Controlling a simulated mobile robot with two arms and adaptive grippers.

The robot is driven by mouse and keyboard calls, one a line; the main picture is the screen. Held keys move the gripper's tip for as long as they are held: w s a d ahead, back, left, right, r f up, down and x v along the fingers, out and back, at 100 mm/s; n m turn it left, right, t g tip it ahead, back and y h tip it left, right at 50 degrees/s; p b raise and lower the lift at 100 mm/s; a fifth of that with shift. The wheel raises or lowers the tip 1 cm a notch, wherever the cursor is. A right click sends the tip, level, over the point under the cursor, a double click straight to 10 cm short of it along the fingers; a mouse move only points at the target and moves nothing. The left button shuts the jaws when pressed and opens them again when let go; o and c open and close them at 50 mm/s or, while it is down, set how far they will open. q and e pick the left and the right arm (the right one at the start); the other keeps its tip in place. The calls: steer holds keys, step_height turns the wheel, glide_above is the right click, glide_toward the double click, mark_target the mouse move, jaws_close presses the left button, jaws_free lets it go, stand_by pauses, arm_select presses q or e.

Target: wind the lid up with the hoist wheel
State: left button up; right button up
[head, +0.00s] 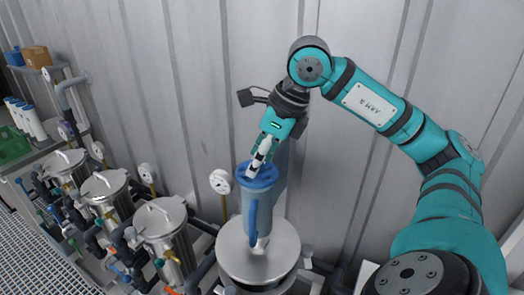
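A blue round rim, which looks like the hoist wheel (243,180), tops a blue-grey upright hoist body. A darker blue bar (252,220) runs down its front to a pale end just over the steel lid (235,258). The lid is round and sits on or close over the nearest vessel; any gap is hard to see. My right gripper (258,163) reaches down from above, its pale fingers at the wheel's top. Whether they touch or grip it is unclear. My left gripper is out of view.
Several lidded steel vessels (160,218) stand in a row to the left, with pipes and white gauges (221,181) beside them. A corrugated metal wall (190,90) stands close behind. A shelf with a cardboard box (37,56) and a green crate (12,145) are far left.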

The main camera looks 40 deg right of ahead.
steer(key=v, duration=1.2)
steer(key=shift+s+d, duration=0.1)
steer(key=shift+f, duration=0.15)
stand_by(0.4)
